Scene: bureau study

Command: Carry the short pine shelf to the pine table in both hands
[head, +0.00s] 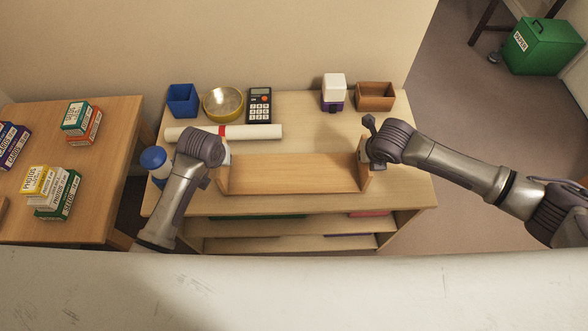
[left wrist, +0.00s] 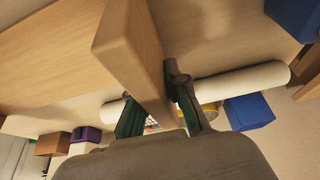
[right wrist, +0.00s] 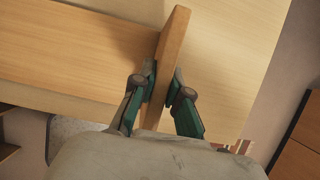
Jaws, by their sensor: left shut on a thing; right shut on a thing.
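The short pine shelf (head: 293,172) is a flat board with an upright panel at each end. It is level over the front of a pale wooden unit with open shelves (head: 330,205); I cannot tell whether it touches the top. My left gripper (head: 224,158) is shut on the left end panel, which shows between its fingers in the left wrist view (left wrist: 128,45). My right gripper (head: 366,156) is shut on the right end panel, seen between its fingers in the right wrist view (right wrist: 170,50). Which surface is the pine table is not clear.
A blue-capped bottle (head: 154,160) is near my left arm. A wooden table (head: 105,180) at left holds several small boxes.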

